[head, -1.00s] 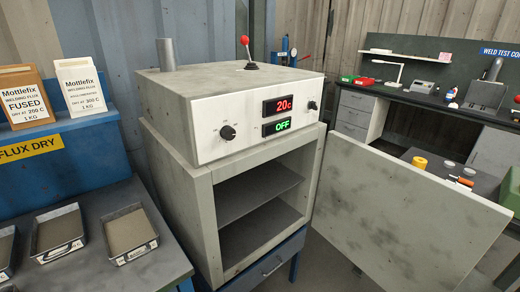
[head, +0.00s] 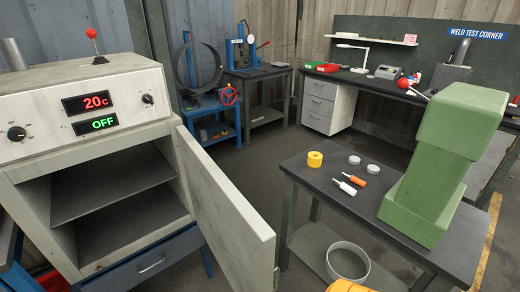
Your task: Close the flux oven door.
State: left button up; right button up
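The flux oven (head: 85,110) stands at the left, its upper left part cut off by the frame. Its white front panel shows a red "20c" and a green "OFF" display. The oven door (head: 225,200) is open, hinged at the oven's right side, and sticks out toward me and to the right. The oven's inside (head: 115,205) shows a dark shelf (head: 112,187) and looks empty. The door's handle does not show. Neither of my grippers is in view.
A dark table (head: 335,185) with a yellow roll (head: 315,159), markers (head: 352,181) and a green block-like object (head: 435,170) stands right of the door. Open floor (head: 265,145) lies behind the door.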

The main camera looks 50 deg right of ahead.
aim_at(243, 245)
jog(key=l, duration=2)
